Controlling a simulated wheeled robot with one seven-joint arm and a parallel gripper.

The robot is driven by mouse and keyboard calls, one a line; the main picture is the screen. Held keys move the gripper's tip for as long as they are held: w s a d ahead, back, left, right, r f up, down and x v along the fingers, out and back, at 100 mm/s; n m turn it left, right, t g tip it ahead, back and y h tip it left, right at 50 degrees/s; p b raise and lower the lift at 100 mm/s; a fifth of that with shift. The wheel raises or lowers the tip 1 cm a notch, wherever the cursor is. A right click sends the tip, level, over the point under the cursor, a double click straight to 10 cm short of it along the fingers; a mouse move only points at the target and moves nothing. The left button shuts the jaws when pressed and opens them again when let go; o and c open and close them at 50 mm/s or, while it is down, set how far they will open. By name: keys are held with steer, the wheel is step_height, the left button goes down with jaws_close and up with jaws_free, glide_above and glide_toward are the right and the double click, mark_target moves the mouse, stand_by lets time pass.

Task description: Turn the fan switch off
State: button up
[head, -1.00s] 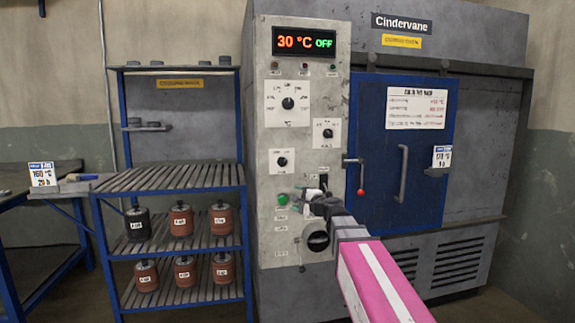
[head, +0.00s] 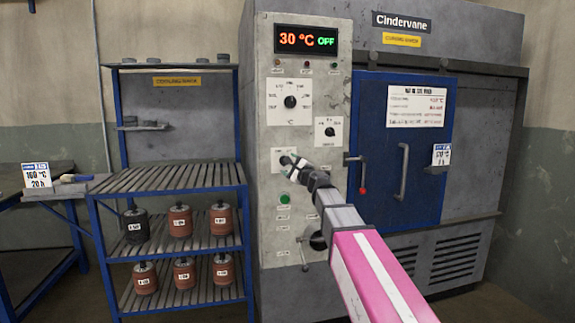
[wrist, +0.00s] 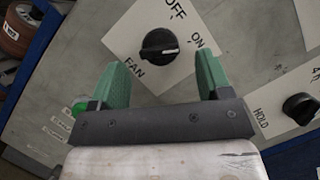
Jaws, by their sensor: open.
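The fan switch (wrist: 160,46) is a black round knob on a white plate marked FAN, OFF and ON in the wrist view. The white mark on its grip points toward ON. In the head view my gripper (head: 290,162) is in front of the fan plate (head: 276,154) and hides most of the knob. In the wrist view my gripper (wrist: 164,80) has its green fingers spread apart, one on each side of the knob. Nothing is held between them. I cannot tell whether a finger touches the plate.
The HOLD knob (wrist: 299,108) is to the right in the wrist view. A green button (head: 285,199) sits below the fan plate. The blue oven door (head: 407,190) with its red-tipped lever (head: 362,190) is right of the panel. A blue rack (head: 178,178) stands left.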

steer(key=shift+x, duration=1.3)
steer(key=c, duration=0.9)
steer(key=shift+n, duration=0.4)
steer(key=n+g+h, duration=0.1)
steer(key=n, duration=0.2)
steer(key=n+g, duration=0.1)
steer(key=n, duration=0.2)
steer(key=n+g+h, duration=0.1)
steer(key=n, duration=0.3)
steer(key=shift+r+g+h, duration=0.3)
steer(key=shift+n, duration=0.3)
steer(key=o, duration=0.9)
steer(key=shift+s, duration=0.1)
